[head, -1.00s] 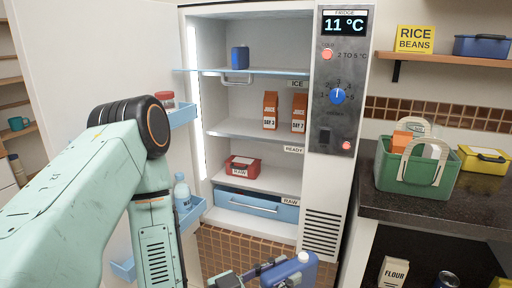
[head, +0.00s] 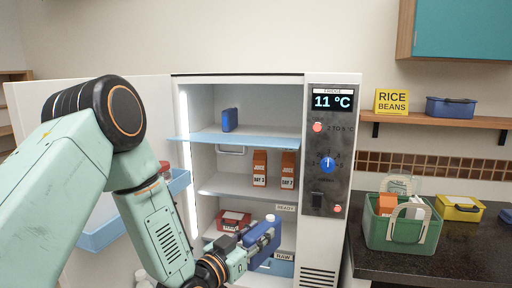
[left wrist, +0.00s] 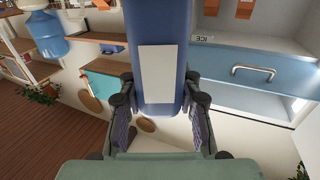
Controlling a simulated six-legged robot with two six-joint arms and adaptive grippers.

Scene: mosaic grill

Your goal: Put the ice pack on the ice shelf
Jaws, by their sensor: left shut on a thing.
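My left gripper (head: 240,258) is shut on a blue ice pack (head: 262,236) with a white cap, in front of the fridge's lower shelves. In the left wrist view the ice pack (left wrist: 165,70), with a pale label, sits between the two fingers (left wrist: 160,120). The ice shelf (head: 240,141) is the fridge's top shelf, with a light-blue front edge. Another small blue block (head: 230,120) stands on its left part, and the right part is bare. In the left wrist view an ICE label shows beside a blue panel with a handle (left wrist: 250,70). My right gripper is out of view.
The fridge door (head: 60,120) stands open at left, with blue racks (head: 100,236) behind my arm. Juice cartons (head: 260,168) stand on the shelf below. A red box (head: 234,218) sits lower. A green basket (head: 402,234) stands on the right counter.

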